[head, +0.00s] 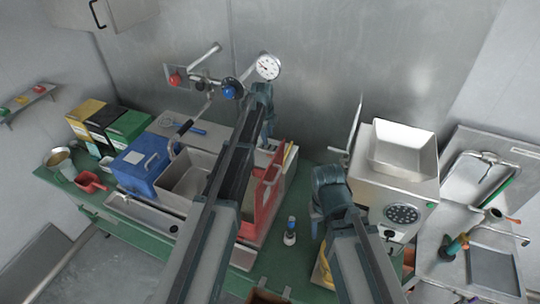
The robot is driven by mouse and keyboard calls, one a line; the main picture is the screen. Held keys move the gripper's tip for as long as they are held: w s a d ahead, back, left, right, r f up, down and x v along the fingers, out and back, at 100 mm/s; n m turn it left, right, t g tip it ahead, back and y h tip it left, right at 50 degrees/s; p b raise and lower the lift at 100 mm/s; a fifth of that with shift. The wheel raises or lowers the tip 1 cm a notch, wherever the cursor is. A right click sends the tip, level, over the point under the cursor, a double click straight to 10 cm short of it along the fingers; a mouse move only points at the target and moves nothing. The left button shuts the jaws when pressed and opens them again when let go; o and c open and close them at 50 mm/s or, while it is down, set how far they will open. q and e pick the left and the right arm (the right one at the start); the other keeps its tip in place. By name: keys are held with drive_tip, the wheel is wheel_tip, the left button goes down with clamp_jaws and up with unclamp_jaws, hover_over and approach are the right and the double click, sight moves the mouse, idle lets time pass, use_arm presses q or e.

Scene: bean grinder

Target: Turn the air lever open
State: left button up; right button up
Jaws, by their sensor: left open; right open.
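A metal air line with fittings runs along the back wall. It carries a red knob (175,79) on a plate, a blue knob (229,91) and a round white gauge (268,66). A grey bar (205,55) slants up to the right above the red knob; I cannot tell for sure whether it is the air lever. My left gripper (264,98) is raised just below the gauge, to the right of the blue knob; its fingers are small and partly hidden by its own arm. My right gripper (317,219) is open and low over the table, left of the grinder.
The grinder (393,195) with its steel hopper stands at the right. A blue box (140,165), a steel basin (188,180) and a red frame (268,200) stand on the green table. A small bottle (290,232) stands near the front. A sink (475,180) is at the far right.

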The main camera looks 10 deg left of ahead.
sight(270, 156)
use_arm(q)
drive_tip(key=f+b, duration=0.3)
drive_tip(key=f, duration=0.1)
drive_tip(key=w+f+b, duration=0.1)
drive_tip(key=f+b, duration=0.3)
drive_tip(key=w+f+b, duration=0.1)
drive_tip(key=f+b, duration=0.3)
drive_tip(key=shift+w+d, duration=0.1)
drive_tip(key=shift+d, duration=0.15)
clamp_jaws()
idle(1.0)
